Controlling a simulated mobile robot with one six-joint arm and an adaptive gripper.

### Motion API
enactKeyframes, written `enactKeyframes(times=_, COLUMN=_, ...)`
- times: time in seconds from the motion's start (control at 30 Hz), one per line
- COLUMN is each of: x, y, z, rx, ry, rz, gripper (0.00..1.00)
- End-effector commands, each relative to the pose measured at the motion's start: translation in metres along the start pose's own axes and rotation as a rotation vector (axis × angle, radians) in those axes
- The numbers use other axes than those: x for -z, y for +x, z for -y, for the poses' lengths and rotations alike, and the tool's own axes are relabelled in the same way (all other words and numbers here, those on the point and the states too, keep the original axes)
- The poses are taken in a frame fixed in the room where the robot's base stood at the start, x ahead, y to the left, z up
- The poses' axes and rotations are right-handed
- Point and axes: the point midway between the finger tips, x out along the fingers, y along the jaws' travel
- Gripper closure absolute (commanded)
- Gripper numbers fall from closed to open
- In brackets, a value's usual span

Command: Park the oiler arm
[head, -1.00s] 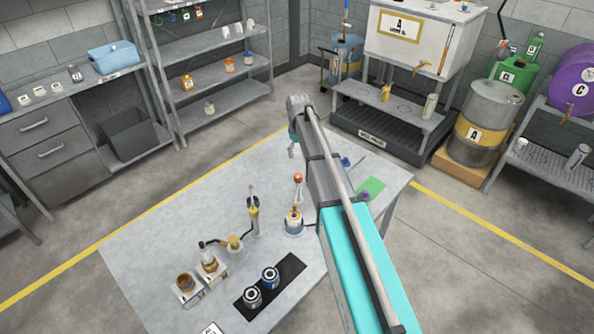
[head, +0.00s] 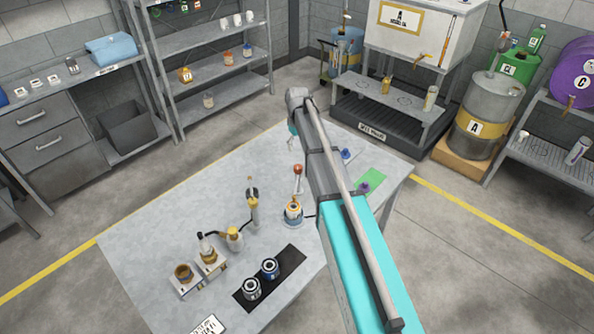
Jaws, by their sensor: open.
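A brass-coloured post (head: 254,208) stands on the grey table (head: 160,215). A thin black arm (head: 217,234), which looks like the oiler arm, curves left from near the post, past a yellow-capped fitting (head: 234,238), to a small bottle (head: 208,252) on a stand. A red-knobbed lever (head: 297,181) stands behind a white and orange cup (head: 293,212). My gripper (head: 291,142) is small in the picture, past the elbow over the table's far side. It is open, apart from the post and black arm. Its fingers are partly hidden by my own arm.
An amber jar (head: 184,272) stands on the left. Shelves (head: 215,100) and a drum (head: 485,115) stand beyond.

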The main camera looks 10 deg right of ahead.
Motion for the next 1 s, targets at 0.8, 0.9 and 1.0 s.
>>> enactKeyframes(times=0.8, x=0.001, y=0.067, z=0.001, rx=0.000, ry=-0.001, rz=0.000, gripper=0.16)
enactKeyframes(times=0.9, x=0.001, y=0.075, z=0.001, rx=0.000, ry=-0.001, rz=0.000, gripper=0.16)
enactKeyframes(times=1.0, x=0.001, y=0.083, z=0.001, rx=0.000, ry=-0.002, rz=0.000, gripper=0.16)
